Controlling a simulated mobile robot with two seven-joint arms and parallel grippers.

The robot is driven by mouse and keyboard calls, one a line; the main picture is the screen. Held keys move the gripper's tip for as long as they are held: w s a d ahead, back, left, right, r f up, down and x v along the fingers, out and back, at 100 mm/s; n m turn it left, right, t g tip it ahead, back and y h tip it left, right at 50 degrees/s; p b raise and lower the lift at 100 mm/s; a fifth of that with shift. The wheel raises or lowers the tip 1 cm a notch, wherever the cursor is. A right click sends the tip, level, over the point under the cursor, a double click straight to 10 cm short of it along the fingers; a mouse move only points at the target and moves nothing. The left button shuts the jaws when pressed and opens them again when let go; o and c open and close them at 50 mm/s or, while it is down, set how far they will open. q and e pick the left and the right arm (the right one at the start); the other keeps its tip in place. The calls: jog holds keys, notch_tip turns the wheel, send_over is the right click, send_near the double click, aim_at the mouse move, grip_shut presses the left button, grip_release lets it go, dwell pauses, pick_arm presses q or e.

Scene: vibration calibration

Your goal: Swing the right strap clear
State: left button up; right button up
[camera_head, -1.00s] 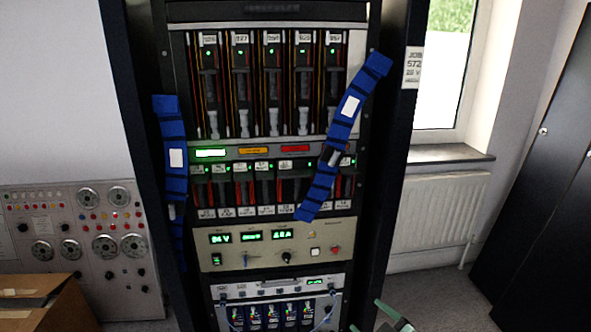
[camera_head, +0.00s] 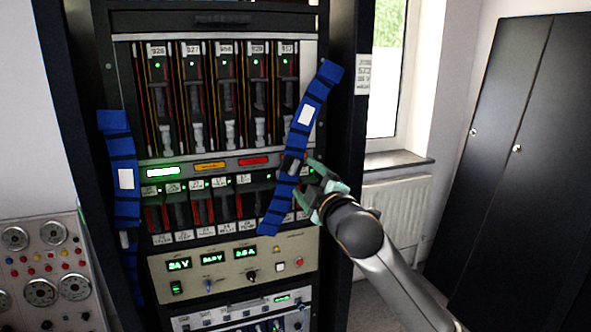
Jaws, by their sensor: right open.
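The right strap (camera_head: 314,93) is a blue segmented band with a white label. It hangs slanted across the right side of the rack, its top near the right post and its lower end over the lower module row. A dark clasp (camera_head: 291,166) sits partway down it. My right gripper (camera_head: 303,178) is open beside the strap, its greenish fingers close to the clasp; I cannot tell whether they touch it. The left strap (camera_head: 121,152) hangs almost straight down along the left post. My left gripper is not in view.
The dark equipment rack (camera_head: 347,130) holds modules in two rows above a beige power panel (camera_head: 214,278). A gauge panel (camera_head: 40,262) stands at the lower left. A radiator (camera_head: 400,208), window and black cabinet (camera_head: 500,130) are to the right.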

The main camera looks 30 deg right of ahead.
aim_at(295, 169)
jog(key=x, duration=0.6)
jog(key=shift+w+d+p, duration=0.1)
jog(key=shift+w+p, duration=0.15)
jog(key=shift+p, duration=0.05)
grip_shut()
dwell(0.4)
dwell(0.8)
